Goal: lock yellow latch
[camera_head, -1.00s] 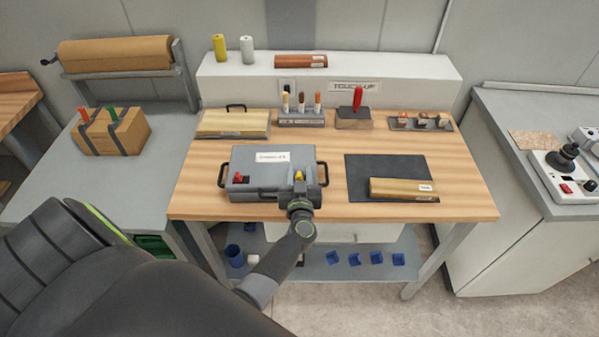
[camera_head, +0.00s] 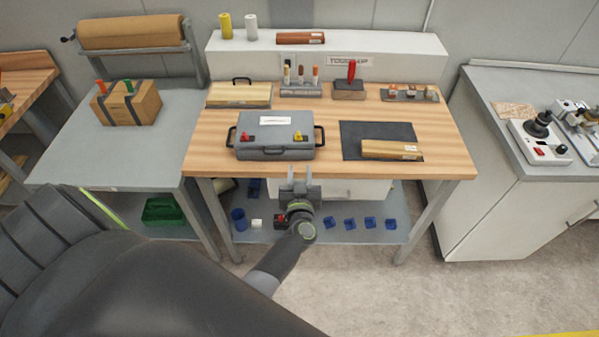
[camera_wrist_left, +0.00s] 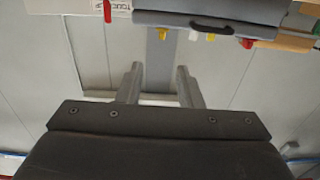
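The grey case (camera_head: 255,152) lies closed on the wooden bench, with a red latch (camera_head: 246,136) at its left and the yellow latch (camera_head: 298,136) at its right. Whether the yellow latch is locked is too small to tell. My left gripper (camera_head: 299,172) is open and empty, in front of the bench's front edge, apart from the case. In the left wrist view the picture is upside down; the left gripper's fingers (camera_wrist_left: 158,85) are spread with nothing between them. The case (camera_wrist_left: 180,20) and yellow latch (camera_wrist_left: 163,33) show beyond them. My right gripper is not in view.
The wooden bench (camera_head: 225,165) also bears a dark mat (camera_head: 352,136) with a wooden block (camera_head: 392,150), right of the case. A wooden-topped box (camera_head: 238,95) stands behind it. Blue bins (camera_head: 350,224) sit on the shelf below. Clear wood lies between case and mat.

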